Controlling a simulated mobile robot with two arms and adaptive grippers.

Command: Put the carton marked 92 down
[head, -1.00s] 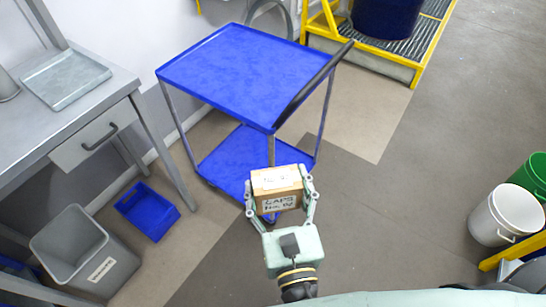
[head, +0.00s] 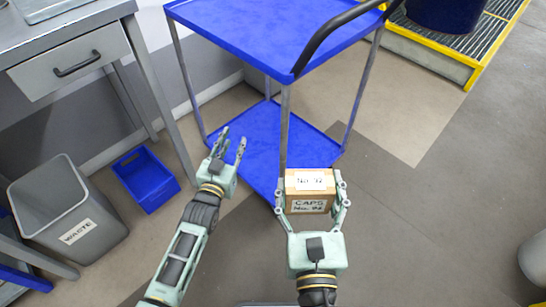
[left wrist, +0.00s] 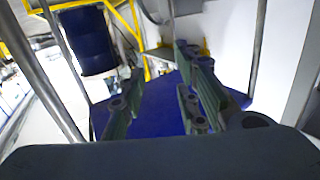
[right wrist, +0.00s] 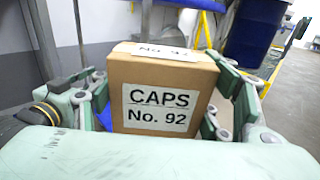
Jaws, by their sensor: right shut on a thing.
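The carton marked 92 (head: 310,191) is a small brown box with white labels reading "CAPS No. 92". My right gripper (head: 312,200) is shut on it, one finger on each side, and holds it upright in front of the blue trolley. In the right wrist view the carton (right wrist: 163,88) fills the middle, between the fingers. My left gripper (head: 230,145) is open and empty, left of the carton, by the trolley's lower shelf. In the left wrist view its fingers (left wrist: 160,100) are apart with nothing between them.
The blue trolley has an empty top shelf (head: 265,28) and an empty lower shelf (head: 262,140), with a black handle (head: 335,25). A grey desk (head: 60,40), a waste bin (head: 70,215) and a blue bin (head: 146,180) stand left.

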